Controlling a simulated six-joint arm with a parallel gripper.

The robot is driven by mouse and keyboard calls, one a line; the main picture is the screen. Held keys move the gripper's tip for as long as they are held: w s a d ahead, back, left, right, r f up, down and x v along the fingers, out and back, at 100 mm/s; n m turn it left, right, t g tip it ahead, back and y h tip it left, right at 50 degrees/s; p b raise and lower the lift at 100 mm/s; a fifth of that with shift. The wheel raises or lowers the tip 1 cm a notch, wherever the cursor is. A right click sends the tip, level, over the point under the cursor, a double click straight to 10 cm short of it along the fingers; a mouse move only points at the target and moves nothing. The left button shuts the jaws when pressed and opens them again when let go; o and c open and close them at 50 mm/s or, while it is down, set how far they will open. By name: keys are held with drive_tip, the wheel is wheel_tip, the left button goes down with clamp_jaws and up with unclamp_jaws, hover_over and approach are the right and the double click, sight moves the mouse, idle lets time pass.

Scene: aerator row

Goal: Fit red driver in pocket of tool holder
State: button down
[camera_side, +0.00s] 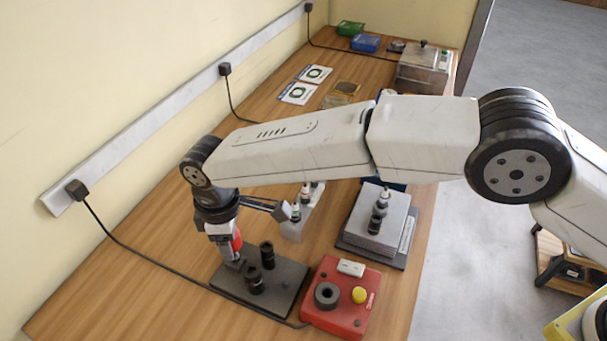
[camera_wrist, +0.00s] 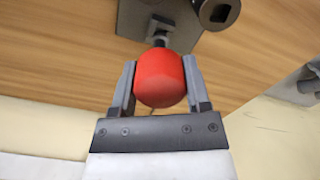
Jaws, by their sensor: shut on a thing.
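The red driver (camera_wrist: 160,80) is held between the two fingers of my gripper (camera_wrist: 160,68); its rounded red handle fills the gap. In the side view a bit of the red driver (camera_side: 237,241) shows beside my gripper (camera_side: 230,246), low over the left end of a dark grey plate (camera_side: 285,293), which appears to be the tool holder. In the wrist view the driver's dark lower end points at a small grey block on this plate (camera_wrist: 132,18). The handle hides most of that end, so I cannot tell whether it is in a pocket.
Two black cylinders (camera_side: 267,256) stand on the plate, right of my gripper. A red box (camera_side: 343,300) with a yellow button stands close on the right. A grey block (camera_side: 378,222) with a dark fitting stands behind it. A black cable (camera_side: 160,258) crosses the table at left.

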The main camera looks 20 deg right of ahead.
drive_tip(key=shift+f, duration=0.85)
idle(0.3)
unclamp_jaws()
drive_tip(key=shift+r, duration=3.55)
